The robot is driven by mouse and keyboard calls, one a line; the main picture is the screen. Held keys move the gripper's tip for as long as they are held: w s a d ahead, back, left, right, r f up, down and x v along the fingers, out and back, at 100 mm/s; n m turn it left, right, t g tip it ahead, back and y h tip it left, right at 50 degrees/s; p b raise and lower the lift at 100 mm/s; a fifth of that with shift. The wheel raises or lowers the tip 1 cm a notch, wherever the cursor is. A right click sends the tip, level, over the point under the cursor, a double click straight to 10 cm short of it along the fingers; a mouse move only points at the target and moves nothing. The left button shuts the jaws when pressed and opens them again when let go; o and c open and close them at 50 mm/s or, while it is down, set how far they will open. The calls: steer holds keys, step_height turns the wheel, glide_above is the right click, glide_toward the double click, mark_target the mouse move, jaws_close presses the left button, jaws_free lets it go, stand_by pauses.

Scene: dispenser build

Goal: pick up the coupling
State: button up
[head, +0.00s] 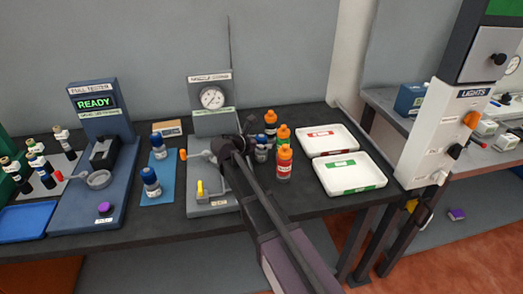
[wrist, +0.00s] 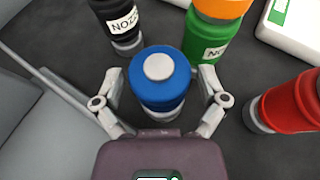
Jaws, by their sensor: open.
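A blue cylindrical part with a silver stub on top, which looks like the coupling (wrist: 162,85), stands upright on the dark bench in the wrist view. My gripper (wrist: 160,78) is open, with one finger on each side of this part. I cannot tell whether either finger touches it. In the head view the part (head: 261,142) shows beside the end of my arm, among the nozzle parts, and is partly hidden. Two similar blue parts stand on a blue mat to the left, one at the back (head: 158,147) and one in front (head: 150,184).
Close around stand a black nozzle (wrist: 118,20), a green nozzle (wrist: 207,38) with an orange top, and a red nozzle (wrist: 290,104). White trays with a red label (head: 327,139) and green label (head: 349,173) lie to the right. A gauge stand (head: 212,122) is behind left.

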steer(key=shift+x, duration=0.8)
jaws_close()
steer(key=shift+r, duration=0.15)
step_height(320, 180, up, 10)
steer(key=p, duration=0.9)
steer(key=shift+p, duration=0.4)
steer(key=shift+s, duration=0.1)
stand_by(0.8)
